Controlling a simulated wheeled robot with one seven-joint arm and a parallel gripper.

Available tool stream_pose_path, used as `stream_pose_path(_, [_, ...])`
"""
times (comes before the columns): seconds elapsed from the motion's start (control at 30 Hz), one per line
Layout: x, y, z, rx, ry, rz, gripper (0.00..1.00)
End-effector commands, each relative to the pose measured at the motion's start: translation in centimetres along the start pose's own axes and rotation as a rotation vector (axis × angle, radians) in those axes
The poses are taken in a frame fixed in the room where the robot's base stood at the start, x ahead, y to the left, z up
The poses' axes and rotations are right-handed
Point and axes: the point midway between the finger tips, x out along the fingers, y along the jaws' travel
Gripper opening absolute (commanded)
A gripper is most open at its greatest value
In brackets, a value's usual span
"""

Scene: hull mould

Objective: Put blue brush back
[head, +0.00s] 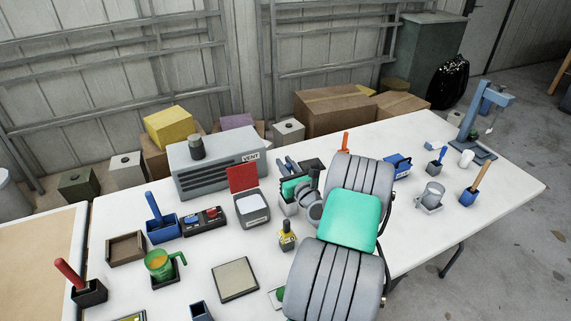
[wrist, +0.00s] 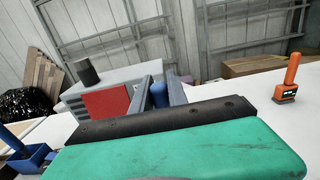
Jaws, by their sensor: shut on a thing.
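My gripper (head: 288,166) is above the middle of the white table. In the wrist view its two grey fingers (wrist: 162,92) are shut on a blue rounded piece, which I take to be the handle of the blue brush (wrist: 158,96). Its lower part is hidden behind my gripper's dark edge and green body. Another blue handle (head: 153,204) stands tilted in a blue square holder (head: 162,233) at the left of the table. That holder also shows at the left of the wrist view (wrist: 28,160).
A grey vent box (head: 216,165) and an open red-lidded box (head: 243,180) stand behind and left of my gripper. A yellow-topped bottle (head: 287,238) stands near my arm. An orange-handled tool (wrist: 290,80) stands to the right. Bare table (head: 500,185) shows at the far right.

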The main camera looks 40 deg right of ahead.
Motion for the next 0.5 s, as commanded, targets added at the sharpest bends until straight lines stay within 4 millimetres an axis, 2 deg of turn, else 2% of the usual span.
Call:
stream_pose_path(0.17, [0.0,-0.02,-0.93,0.0,0.0,0.0,0.0])
stream_pose_path(0.37, [0.0,-0.01,-0.68,0.0,0.0,0.0,0.0])
stream_pose_path(0.4, [0.0,-0.01,-0.67,0.0,0.0,0.0,0.23])
stream_pose_path(0.5, [0.0,-0.01,-0.67,0.0,0.0,0.0,0.31])
